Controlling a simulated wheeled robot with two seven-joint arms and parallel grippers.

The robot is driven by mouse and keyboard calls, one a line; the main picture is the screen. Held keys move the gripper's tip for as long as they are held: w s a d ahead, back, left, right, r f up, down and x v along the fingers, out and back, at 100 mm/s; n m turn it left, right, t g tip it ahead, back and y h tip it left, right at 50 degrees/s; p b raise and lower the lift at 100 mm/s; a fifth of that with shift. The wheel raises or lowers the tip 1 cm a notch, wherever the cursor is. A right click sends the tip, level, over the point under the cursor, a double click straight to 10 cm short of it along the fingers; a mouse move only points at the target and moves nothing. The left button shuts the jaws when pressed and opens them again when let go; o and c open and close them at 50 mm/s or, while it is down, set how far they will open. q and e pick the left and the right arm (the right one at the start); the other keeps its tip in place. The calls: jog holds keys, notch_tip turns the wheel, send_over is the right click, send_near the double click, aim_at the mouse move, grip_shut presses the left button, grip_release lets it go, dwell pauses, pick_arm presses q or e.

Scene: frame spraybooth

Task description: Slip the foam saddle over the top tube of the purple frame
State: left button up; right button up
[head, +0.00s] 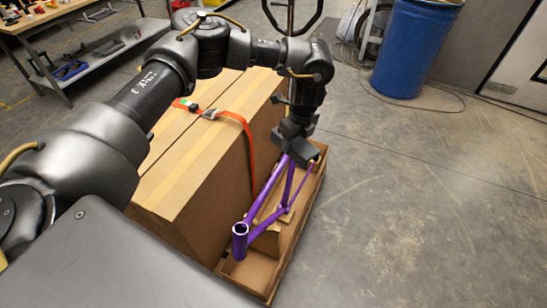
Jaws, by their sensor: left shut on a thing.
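The purple frame (268,198) stands in a shallow open cardboard tray, with its head tube toward me and its top tube running away to the upper right. My left gripper (297,143) points down over the far end of the frame. It is shut on a dark grey block, which looks like the foam saddle (305,153); block and fingers are hard to tell apart. The block is at or just above the far end of the top tube; I cannot tell whether it touches or straddles it. My right gripper is out of view.
The cardboard tray (287,254) sits against large cardboard boxes (197,172) bound with an orange strap (250,150). A blue drum (414,45) stands at the back right, with a cable on the floor. Concrete floor is clear at right. A workbench (72,45) is at upper left.

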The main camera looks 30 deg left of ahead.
pick_arm(q)
jog(key=w+a+f+m, duration=0.2)
jog(key=a+f+m, duration=0.2)
jog(key=f+m, duration=0.35)
jog(key=m+t+h+p, duration=0.1)
jog(key=m, duration=0.5)
send_over(274, 175)
notch_tip(274, 175, down, 8)
jog(key=shift+s+r+n, duration=0.15)
jog(key=shift+s+n, duration=0.1)
jog(key=shift+s, duration=0.1)
jog(key=f+b, duration=0.7)
jog(key=shift+w+f, duration=0.2)
jog(key=shift+f+b, duration=0.75)
jog(key=shift+f, duration=0.1)
